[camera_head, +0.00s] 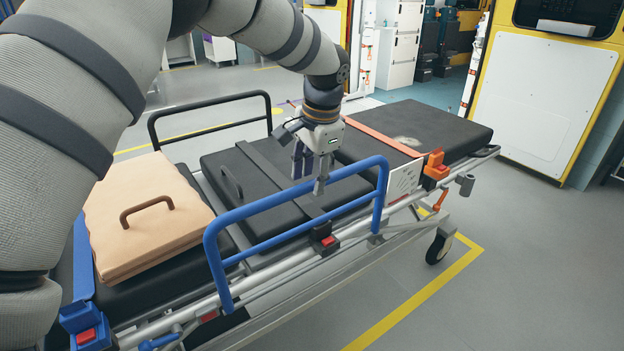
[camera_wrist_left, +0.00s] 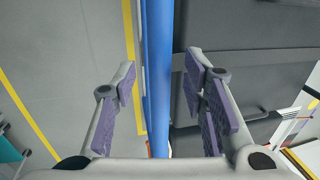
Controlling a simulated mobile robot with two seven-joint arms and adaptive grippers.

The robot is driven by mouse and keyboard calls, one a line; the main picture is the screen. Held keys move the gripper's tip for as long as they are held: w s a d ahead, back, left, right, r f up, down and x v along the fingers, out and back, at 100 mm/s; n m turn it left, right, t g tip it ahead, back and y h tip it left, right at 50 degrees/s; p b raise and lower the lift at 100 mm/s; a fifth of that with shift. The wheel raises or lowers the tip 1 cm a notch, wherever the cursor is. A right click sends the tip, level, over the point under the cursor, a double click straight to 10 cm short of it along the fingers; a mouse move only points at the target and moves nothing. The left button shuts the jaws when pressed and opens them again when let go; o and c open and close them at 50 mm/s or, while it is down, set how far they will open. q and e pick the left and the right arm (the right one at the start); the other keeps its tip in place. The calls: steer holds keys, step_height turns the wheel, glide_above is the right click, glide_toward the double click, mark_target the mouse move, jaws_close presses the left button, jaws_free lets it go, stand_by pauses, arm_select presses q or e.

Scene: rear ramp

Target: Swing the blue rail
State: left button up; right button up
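The blue rail (camera_head: 288,240) stands upright along the near side of the stretcher (camera_head: 300,270). My left gripper (camera_head: 309,183) points down at the rail's top bar, toward its right half. One finger shows on the near side of the bar and the purple-padded one on the far side. In the left wrist view the blue rail (camera_wrist_left: 158,70) runs between the two spread fingers of the left gripper (camera_wrist_left: 160,68), with gaps on both sides. The gripper is open and does not visibly touch the rail. My right gripper is not in view.
A tan pillow-like pad with a brown handle (camera_head: 140,215) lies on the stretcher's left part. A black rail (camera_head: 210,115) stands on the far side. An orange strap (camera_head: 385,138) crosses the mattress. Floor at the right front is clear, with yellow lines (camera_head: 420,300).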

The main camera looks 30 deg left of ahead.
arm_select(q)
steer(key=shift+w+a+f, duration=0.1)
steer(key=shift+f, duration=0.55)
jaws_close()
